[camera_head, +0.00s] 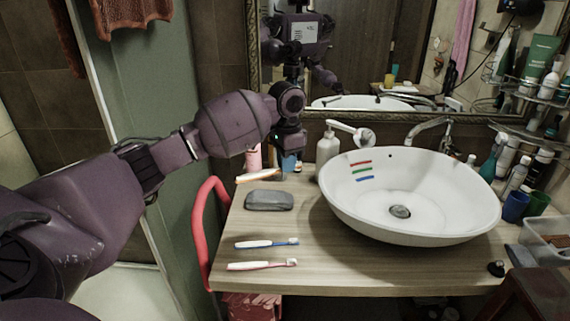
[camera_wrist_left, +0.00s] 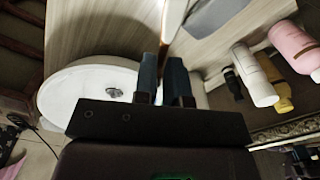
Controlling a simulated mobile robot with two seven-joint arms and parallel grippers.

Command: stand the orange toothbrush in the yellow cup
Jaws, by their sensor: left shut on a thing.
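The orange toothbrush (camera_head: 256,177) is at the back left of the counter, roughly level, its head end by my left gripper (camera_head: 288,161). In the left wrist view my left gripper (camera_wrist_left: 163,85) is shut, with a thin toothbrush (camera_wrist_left: 166,30) running out from between its fingers. Whether the toothbrush touches the counter I cannot tell. I cannot make out the yellow cup directly; a small yellow shape (camera_head: 388,81) shows in the mirror. My right gripper is not in view.
A white basin (camera_head: 455,217) fills the counter's right half, with a soap pump (camera_head: 327,150) behind it. A grey case (camera_head: 268,200), a blue toothbrush (camera_head: 262,244) and a red toothbrush (camera_head: 258,266) lie at left.

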